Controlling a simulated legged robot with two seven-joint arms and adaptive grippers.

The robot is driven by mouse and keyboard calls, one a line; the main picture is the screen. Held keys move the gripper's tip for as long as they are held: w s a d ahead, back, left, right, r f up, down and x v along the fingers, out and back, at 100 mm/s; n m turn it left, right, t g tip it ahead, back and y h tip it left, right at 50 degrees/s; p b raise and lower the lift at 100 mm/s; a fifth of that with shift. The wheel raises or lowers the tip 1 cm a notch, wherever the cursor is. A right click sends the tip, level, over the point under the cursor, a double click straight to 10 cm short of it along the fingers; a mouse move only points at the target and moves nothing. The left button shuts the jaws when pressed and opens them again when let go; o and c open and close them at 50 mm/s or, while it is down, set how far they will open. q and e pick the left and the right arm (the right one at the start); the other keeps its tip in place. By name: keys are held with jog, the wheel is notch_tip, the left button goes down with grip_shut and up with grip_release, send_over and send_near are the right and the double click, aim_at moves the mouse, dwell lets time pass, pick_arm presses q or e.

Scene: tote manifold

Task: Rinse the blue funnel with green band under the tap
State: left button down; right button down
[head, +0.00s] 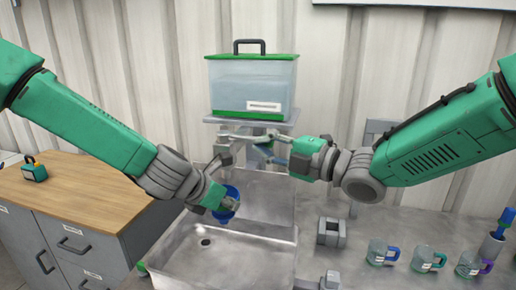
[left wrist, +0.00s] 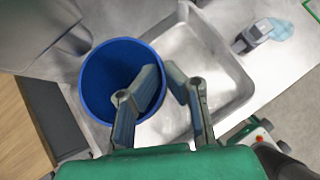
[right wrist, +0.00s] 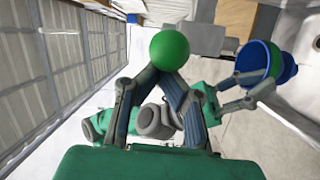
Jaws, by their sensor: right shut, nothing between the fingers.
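The blue funnel (head: 228,208) is over the sink basin (head: 200,268). My left gripper (head: 221,200) is shut on its wall, and the left wrist view shows one finger inside the wide blue mouth (left wrist: 105,75) and one outside. Some green shows on the funnel (right wrist: 272,60) in the right wrist view. My right gripper (head: 292,160) is shut and empty beside the grey tap parts (head: 240,138) below the tote. In the right wrist view a green ball (right wrist: 168,48) is just beyond its fingertips. Contact with the ball is unclear. I see no water stream.
A clear tote (head: 252,80) with bluish water and green trim stands on a raised shelf behind the sink. A wooden-topped cabinet (head: 90,195) is at left. A grey block (head: 331,232) and several mugs (head: 383,252) stand on the counter right of the sink.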

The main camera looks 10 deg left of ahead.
pick_arm(q)
jog(key=shift+a, duration=0.15)
pick_arm(e)
jog(key=shift+w+d, duration=0.15)
jog(key=shift+w, duration=0.7)
jog(key=shift+d+r, duration=0.1)
pick_arm(q)
jog(key=shift+d, duration=0.2)
jog(key=shift+w+d, duration=0.15)
pick_arm(e)
jog(key=s+a, duration=0.2)
jog(key=s, duration=0.2)
pick_arm(q)
jog(key=shift+a, duration=0.2)
jog(key=shift+d, duration=0.1)
pick_arm(e)
jog(key=d, duration=1)
jog(key=shift+s+d, duration=0.15)
jog(key=shift+d, duration=0.05)
